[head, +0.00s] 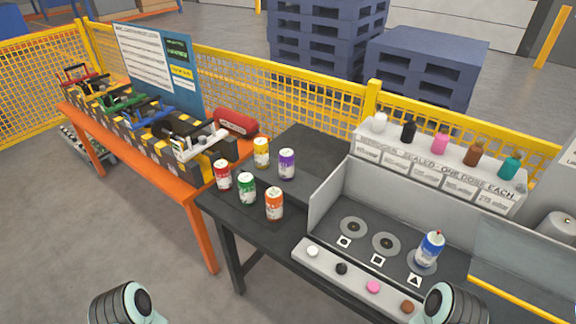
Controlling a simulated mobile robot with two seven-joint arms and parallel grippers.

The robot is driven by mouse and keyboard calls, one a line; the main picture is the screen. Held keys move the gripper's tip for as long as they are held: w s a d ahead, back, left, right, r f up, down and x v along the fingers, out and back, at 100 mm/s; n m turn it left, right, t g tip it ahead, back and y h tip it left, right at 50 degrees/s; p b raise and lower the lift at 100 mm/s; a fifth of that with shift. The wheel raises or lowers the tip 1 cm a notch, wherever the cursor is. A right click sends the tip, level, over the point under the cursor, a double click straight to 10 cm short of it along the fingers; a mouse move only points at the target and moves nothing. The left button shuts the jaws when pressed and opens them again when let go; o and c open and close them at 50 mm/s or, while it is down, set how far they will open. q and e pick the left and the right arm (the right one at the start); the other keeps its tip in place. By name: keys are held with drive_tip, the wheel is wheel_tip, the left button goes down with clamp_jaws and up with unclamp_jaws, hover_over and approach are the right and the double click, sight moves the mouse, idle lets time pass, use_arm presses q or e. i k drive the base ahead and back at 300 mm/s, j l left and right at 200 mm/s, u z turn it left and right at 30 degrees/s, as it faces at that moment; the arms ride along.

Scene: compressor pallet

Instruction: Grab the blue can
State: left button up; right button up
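The blue can (431,248), with a white band and a small red tip on top, stands on the right-hand round disc of the grey station on the dark table. A triangle mark lies in front of that disc. Nothing is touching the can except the disc under it. Only rounded grey and black parts of my two arms show at the bottom edge, one at the left and one at the right. Neither of my grippers is in view, so I cannot see their fingers.
Red (222,174), yellow (261,153), purple (287,164), green (246,188) and orange (274,204) cans stand left of the station's side wall (330,196). A shelf of small bottles (440,165) stands behind. Coloured buttons line the front ledge (327,262). Two discs (354,228) are empty.

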sight(433, 243)
drive_tip(key=z, duration=1.4)
drive_tip(key=k+u, duration=0.1)
drive_tip(key=u, duration=0.3)
